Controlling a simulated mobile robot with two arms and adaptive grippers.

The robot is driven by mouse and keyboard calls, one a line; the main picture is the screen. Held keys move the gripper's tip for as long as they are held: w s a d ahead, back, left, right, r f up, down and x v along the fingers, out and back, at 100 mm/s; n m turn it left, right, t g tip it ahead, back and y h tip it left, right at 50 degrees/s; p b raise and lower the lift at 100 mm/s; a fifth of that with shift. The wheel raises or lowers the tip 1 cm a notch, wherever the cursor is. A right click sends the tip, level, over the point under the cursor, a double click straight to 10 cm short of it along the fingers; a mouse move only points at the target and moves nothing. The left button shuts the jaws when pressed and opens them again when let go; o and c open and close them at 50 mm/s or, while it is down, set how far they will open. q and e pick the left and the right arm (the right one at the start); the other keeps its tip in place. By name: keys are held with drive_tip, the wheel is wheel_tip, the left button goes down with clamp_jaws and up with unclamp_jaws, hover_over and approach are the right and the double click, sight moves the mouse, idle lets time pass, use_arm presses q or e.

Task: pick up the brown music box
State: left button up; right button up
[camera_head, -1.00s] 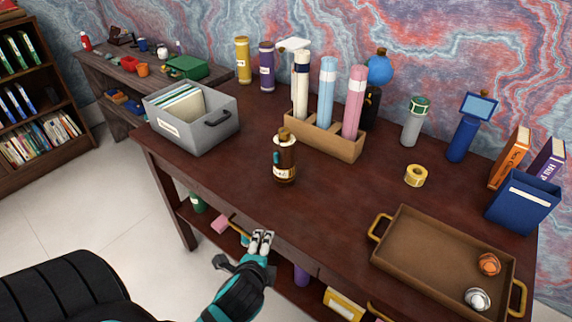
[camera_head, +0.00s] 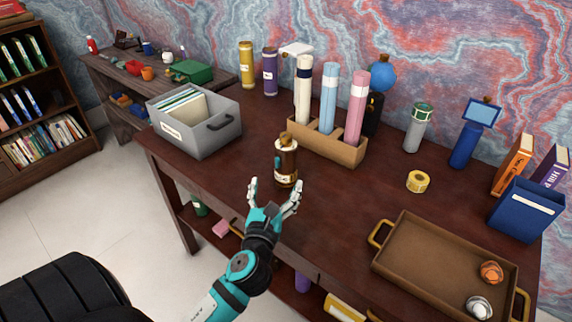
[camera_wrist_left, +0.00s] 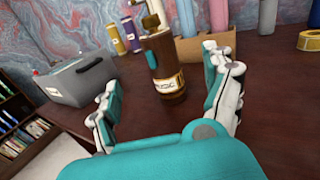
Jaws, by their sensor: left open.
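The brown music box (camera_head: 287,163) is a small upright cylinder with a cream label, a teal part on its side and a gold-coloured top. It stands on the dark desk near the front edge. In the left wrist view the music box (camera_wrist_left: 165,70) stands ahead, between the fingers, its label partly readable. My left gripper (camera_head: 276,190) is open and empty, just in front of the box, its fingers spread to either side and apart from it. The left gripper (camera_wrist_left: 165,95) also shows open in the wrist view. My right gripper is not in view.
A grey file box (camera_head: 196,136) stands to the left. A wooden holder (camera_head: 318,142) with tall tubes stands behind the music box. A tape roll (camera_head: 418,181) and a brown tray (camera_head: 395,265) with gold handles are to the right. The desk immediately around the music box is clear.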

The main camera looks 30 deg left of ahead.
sight(284, 160)
use_arm(q)
drive_tip(key=x, duration=0.9)
drive_tip(key=shift+f+p, duration=0.1)
drive_tip(key=shift+p, duration=0.25)
drive_tip(key=shift+f+x, duration=0.2)
drive_tip(key=shift+x, duration=0.7)
drive_tip(key=shift+f+x, duration=0.2)
drive_tip(key=shift+x, duration=0.65)
drive_tip(key=shift+f+x, duration=0.2)
drive_tip(key=shift+x, duration=0.7)
drive_tip(key=shift+s, duration=0.1)
drive_tip(key=shift+c, duration=0.3)
drive_tip(key=shift+r, duration=0.1)
drive_tip(key=c, duration=1.5)
